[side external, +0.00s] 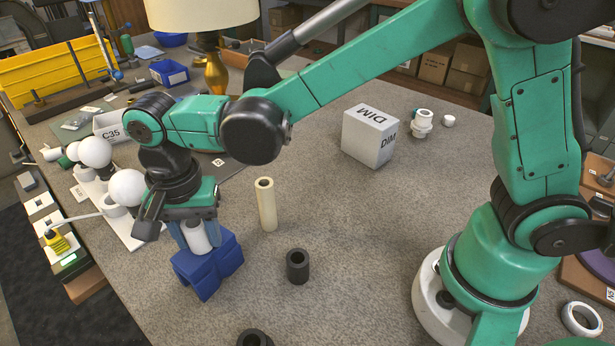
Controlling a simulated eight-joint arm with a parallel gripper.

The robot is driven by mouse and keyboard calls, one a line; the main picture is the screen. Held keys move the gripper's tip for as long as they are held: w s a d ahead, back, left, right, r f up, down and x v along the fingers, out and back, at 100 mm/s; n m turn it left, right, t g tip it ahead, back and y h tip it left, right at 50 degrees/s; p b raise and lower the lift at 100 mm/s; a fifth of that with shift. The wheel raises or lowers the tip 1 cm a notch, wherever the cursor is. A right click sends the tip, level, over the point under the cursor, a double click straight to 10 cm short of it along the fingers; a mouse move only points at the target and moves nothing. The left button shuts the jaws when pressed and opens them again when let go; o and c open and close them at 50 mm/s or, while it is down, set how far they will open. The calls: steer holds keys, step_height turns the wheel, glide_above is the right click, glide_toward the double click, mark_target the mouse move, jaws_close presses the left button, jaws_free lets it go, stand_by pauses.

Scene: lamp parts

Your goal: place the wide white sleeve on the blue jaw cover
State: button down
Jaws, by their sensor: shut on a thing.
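The wide white sleeve (195,238) is held upright between the fingers of my gripper (197,232), which points down and is shut on it. The blue jaw cover (209,267) is a blocky blue piece on the grey table, directly below and around the lower end of the sleeve in the picture. The sleeve's lower end meets the blue cover in this view; I cannot tell whether it touches the cover or hovers just above it. The gripper fingers hide the sleeve's sides and part of the cover's top.
A cream tube (266,205) and a short black ring (298,266) stand right of the cover. Another black ring (254,339) is at the front edge. White bulbs (127,187) on a white rack stand close left. A white DIM box (369,137) is farther back. The table's middle is clear.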

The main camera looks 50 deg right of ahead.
mark_target(194, 222)
steer(key=shift+f, duration=0.1)
steer(key=shift+c, duration=2)
jaws_free()
step_height(194, 222, up, 12)
steer(key=s+d+f+n+t, duration=0.2)
steer(key=d+n+t, duration=0.1)
steer(key=d, duration=0.6)
steer(key=s+d+f+n+t, duration=0.3)
steer(key=d+n, duration=0.3)
steer(key=d, duration=0.4)
steer(key=shift+f+t, duration=0.15)
steer(key=shift+t, duration=0.45)
steer(key=shift+s, duration=0.1)
